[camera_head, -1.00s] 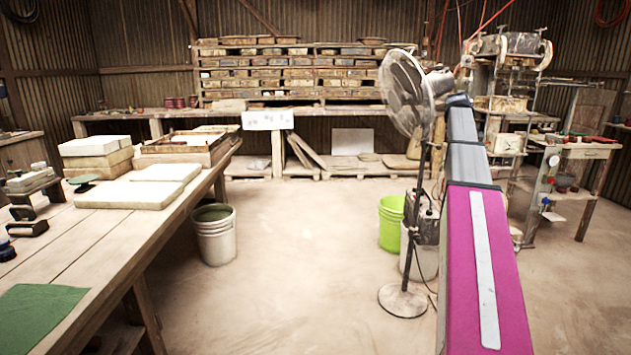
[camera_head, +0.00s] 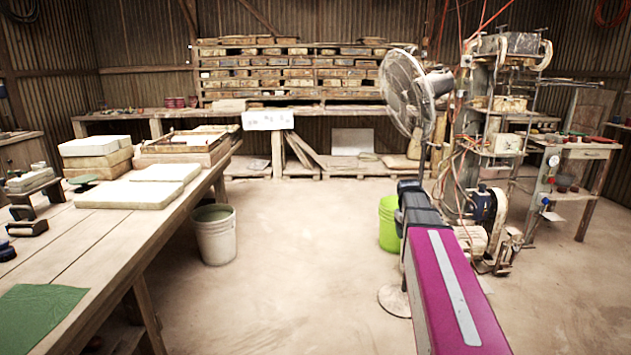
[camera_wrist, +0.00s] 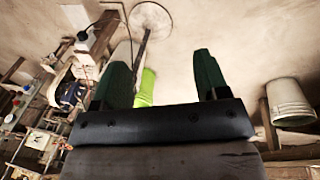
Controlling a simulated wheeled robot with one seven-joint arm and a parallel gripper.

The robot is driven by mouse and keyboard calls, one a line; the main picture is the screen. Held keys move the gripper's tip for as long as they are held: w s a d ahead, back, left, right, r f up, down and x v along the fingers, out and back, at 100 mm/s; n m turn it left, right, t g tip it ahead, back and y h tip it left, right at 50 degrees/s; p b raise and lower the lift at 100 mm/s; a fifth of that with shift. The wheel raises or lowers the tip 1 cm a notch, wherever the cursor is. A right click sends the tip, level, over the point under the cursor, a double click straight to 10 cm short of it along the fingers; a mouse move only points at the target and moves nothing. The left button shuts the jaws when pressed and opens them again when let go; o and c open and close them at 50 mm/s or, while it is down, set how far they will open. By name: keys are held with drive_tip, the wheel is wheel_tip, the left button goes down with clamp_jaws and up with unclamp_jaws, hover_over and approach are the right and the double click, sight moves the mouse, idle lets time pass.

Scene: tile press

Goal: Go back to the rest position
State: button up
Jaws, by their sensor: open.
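My gripper (camera_wrist: 162,78) shows in the wrist view with two dark green fingers set wide apart. Nothing is between them except the view of the floor and a green bucket beyond. In the head view my magenta and grey arm reaches forward from the lower right, and its far end hides the gripper. The arm stands over the floor, clear of the workbench on the left.
A wooden workbench (camera_head: 100,235) with pale slabs stands at left, a grey bucket (camera_head: 214,240) beside it. A fan (camera_head: 405,92), a green bucket (camera_head: 389,225) and a press (camera_head: 500,150) stand near my arm. The middle floor (camera_head: 300,260) is clear.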

drive_tip(key=s+a+f+m+y, duration=0.1)
drive_tip(key=s+a+f, duration=0.6)
drive_tip(key=s+f, duration=0.2)
drive_tip(key=s+a+f+m+g, duration=0.1)
drive_tip(key=s+a+f, duration=0.7)
drive_tip(key=s, duration=0.3)
drive_tip(key=shift+s+a+f+y, duration=0.3)
drive_tip(key=shift+s+f+y, duration=0.05)
drive_tip(key=shift+f+y, duration=0.05)
